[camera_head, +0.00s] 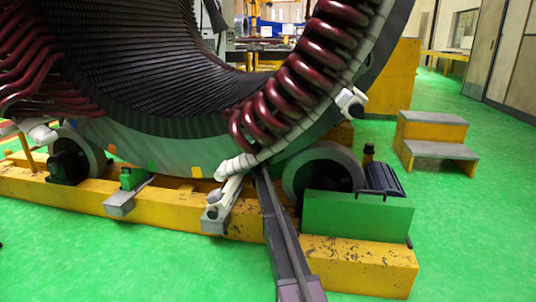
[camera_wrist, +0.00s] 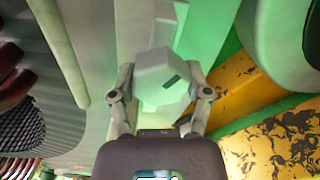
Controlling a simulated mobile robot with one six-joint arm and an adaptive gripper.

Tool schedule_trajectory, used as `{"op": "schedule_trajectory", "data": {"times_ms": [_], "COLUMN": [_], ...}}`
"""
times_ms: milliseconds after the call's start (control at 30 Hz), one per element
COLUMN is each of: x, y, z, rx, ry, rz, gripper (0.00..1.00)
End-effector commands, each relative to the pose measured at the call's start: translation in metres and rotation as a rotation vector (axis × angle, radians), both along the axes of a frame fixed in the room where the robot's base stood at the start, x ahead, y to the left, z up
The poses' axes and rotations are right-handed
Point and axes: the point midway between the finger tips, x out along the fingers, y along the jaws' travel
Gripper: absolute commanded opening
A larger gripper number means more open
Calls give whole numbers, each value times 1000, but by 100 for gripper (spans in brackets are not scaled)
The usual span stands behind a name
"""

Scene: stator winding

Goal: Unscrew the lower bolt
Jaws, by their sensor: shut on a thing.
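In the wrist view my gripper (camera_wrist: 161,100) reaches up from the bottom edge, with one jointed finger on each side of a pale, angular bolt-like piece (camera_wrist: 158,80). The fingers are shut on this piece, which has a small dark slot on its right face. Its upper end meets a pale block, and any thread is hidden. In the head view, a white fitting (camera_head: 238,165) sits at the lower rim of the large stator (camera_head: 170,150). I cannot make out the jaws there, nor tell which pale fitting they hold.
A yellow base (camera_head: 360,265) with flaked paint carries a roller wheel (camera_head: 322,172) and a green box (camera_head: 358,218) close by. Dark red coils (camera_head: 290,95) hang above. Yellow steps (camera_head: 435,140) stand at the right. The green floor is clear at the lower left and right.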

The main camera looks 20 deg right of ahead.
Motion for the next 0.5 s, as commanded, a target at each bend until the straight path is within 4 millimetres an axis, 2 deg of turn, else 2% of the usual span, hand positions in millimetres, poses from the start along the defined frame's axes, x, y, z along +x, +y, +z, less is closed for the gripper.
{"op": "schedule_trajectory", "data": {"times_ms": [500], "x": [1], "y": [-1], "z": [0], "rx": [-358], "ry": [242], "rz": [1], "gripper": [15]}}
